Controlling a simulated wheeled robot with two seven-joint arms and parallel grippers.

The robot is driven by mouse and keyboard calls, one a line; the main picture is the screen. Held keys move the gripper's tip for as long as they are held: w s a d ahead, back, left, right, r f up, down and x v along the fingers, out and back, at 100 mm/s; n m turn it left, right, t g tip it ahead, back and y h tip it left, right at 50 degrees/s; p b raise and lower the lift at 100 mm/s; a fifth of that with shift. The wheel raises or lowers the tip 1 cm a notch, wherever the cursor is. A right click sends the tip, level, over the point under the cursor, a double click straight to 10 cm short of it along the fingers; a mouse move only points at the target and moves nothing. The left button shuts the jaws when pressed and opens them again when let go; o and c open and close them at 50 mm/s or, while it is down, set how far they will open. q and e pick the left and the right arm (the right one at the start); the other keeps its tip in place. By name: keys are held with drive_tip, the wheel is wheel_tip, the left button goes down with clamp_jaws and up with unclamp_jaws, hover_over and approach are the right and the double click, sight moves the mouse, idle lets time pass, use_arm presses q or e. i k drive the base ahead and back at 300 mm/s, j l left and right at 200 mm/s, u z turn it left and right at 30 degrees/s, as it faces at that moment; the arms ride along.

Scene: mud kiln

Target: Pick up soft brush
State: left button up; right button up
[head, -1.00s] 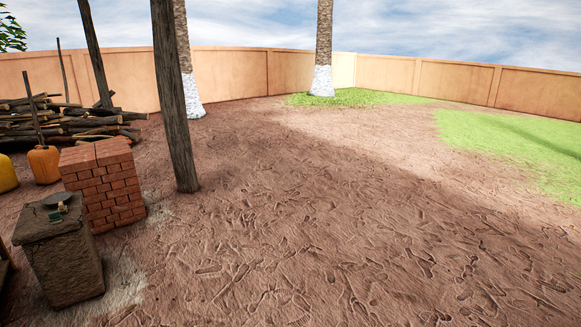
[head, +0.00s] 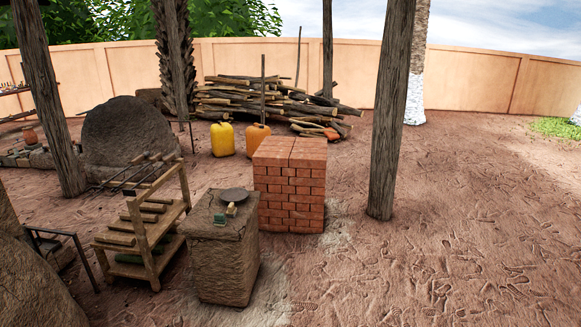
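A mud-brown block stand (head: 225,268) is left of centre in the head view. On its top lie a dark round plate (head: 234,194), a small green piece (head: 220,217) and a small yellowish piece (head: 231,208). These pieces are too small to tell whether one is the soft brush. No brush can be made out elsewhere. Neither of my grippers is in view.
A red brick stack (head: 290,200) stands right behind the stand. A wooden rack (head: 150,243) is to its left, with a domed kiln (head: 128,137) behind. A wooden post (head: 390,120) rises right of the bricks. The ground at the right is open.

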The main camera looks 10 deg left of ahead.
sight(220, 220)
drive_tip(key=i+j+u, duration=0.1)
drive_tip(key=i+u, duration=0.25)
drive_tip(key=i, duration=0.2)
drive_tip(key=i+u, duration=0.35)
drive_tip(key=i, duration=0.25)
drive_tip(key=i+l+u, duration=0.3)
drive_tip(key=i, duration=0.25)
drive_tip(key=j, duration=0.1)
